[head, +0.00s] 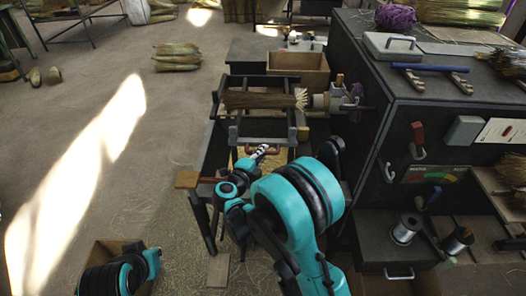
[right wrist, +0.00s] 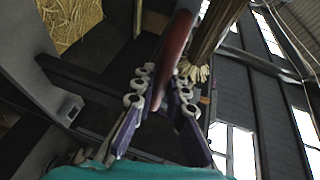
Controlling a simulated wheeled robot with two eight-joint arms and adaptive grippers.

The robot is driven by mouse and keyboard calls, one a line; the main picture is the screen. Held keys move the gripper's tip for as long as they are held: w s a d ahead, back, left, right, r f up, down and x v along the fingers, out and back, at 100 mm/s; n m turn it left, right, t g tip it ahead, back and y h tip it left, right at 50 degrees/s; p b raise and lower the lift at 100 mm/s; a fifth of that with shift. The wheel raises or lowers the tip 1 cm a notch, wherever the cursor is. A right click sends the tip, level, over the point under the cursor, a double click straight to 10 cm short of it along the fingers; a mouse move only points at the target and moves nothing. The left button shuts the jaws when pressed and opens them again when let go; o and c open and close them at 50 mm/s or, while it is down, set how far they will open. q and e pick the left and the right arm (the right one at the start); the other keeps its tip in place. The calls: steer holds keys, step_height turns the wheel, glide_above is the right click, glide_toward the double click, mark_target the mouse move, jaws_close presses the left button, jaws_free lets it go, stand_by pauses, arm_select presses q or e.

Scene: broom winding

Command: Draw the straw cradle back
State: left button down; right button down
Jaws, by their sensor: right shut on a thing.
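The straw cradle (head: 237,128) is a dark frame on the bench, left of the black cabinet. A brown straw bundle (head: 258,101) lies across it, its pale cut ends at the right by a round chuck (head: 322,101). My right gripper (head: 262,151) is at the cradle's near side, shut on a reddish-brown handle (head: 273,149). In the right wrist view, the fingers of my right gripper (right wrist: 160,88) close around the dark red handle (right wrist: 176,48); the straw bundle (right wrist: 218,30) is beside it. My left arm shows at the bottom left; its gripper is out of view.
The black cabinet (head: 365,130) stands close on the right, with levers, a gauge and wire spools (head: 406,230). A wooden-ended lever (head: 187,180) sticks out left. The floor at left is open.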

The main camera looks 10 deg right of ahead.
steer(key=shift+s+a+f, duration=0.1)
steer(key=shift+s+a, duration=0.05)
steer(key=shift+s, duration=0.6)
steer(key=c, duration=1.5)
jaws_free()
steer(key=shift+s+a, duration=0.1)
steer(key=shift+c, duration=0.2)
steer(key=v, duration=1.2)
